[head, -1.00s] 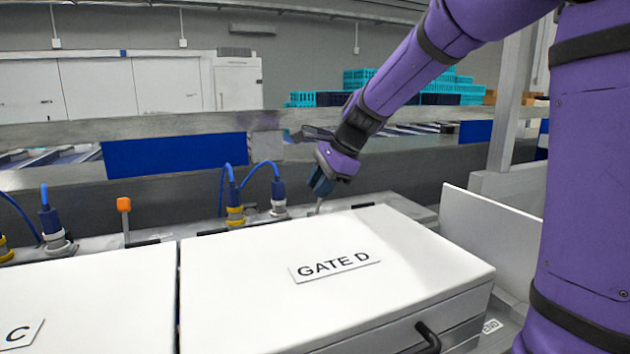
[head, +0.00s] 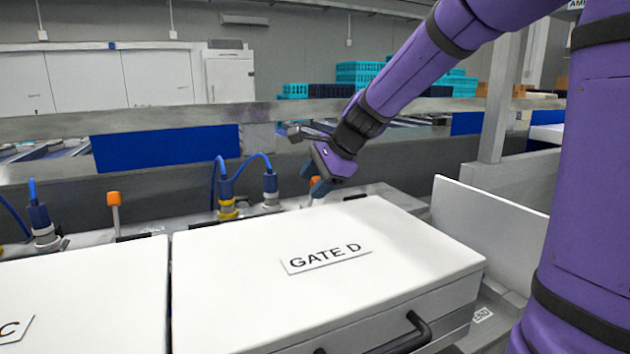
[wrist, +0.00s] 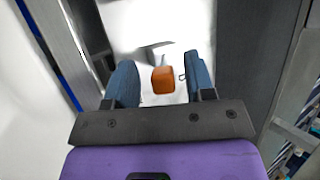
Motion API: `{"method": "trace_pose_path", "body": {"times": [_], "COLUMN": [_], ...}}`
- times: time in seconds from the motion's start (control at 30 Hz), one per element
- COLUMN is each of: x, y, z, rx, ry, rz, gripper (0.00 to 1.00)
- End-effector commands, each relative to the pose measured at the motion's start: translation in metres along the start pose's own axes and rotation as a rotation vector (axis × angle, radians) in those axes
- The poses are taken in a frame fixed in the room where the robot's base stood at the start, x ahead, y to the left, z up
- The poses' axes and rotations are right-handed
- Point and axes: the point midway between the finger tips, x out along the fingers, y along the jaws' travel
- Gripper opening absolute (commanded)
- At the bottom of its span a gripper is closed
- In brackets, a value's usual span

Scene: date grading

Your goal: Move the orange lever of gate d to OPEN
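The orange lever of gate d shows in the wrist view as an orange block (wrist: 163,80) between my two fingers, with a gap on each side. In the head view only a bit of its orange top (head: 315,182) shows, mostly hidden by my gripper (head: 319,188). My gripper is open, with its blue-grey fingers pointing down behind the white box. It also shows in the wrist view (wrist: 161,82). The white box lid (head: 400,240) bears a GATE D label (head: 325,259). No OPEN marking can be read.
Another orange lever (head: 114,199) stands upright to the left, behind the gate C box (head: 80,290). Blue cables with connectors (head: 227,195) rise between the levers. A grey rail (head: 60,127) crosses behind. A white panel (head: 485,225) stands on the right.

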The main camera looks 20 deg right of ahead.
Motion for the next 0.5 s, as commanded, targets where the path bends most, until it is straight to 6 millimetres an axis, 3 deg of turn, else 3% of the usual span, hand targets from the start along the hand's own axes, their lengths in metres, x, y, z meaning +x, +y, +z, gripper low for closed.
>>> {"method": "trace_pose_path", "body": {"times": [0.27,0.5], "x": [-0.002,-0.033], "y": [0.000,-0.001], "z": [0.000,0.000], "rx": [0.000,0.000], "ry": [0.000,0.001], "rz": [-0.001,-0.005], "gripper": [0.49,0.49]}}
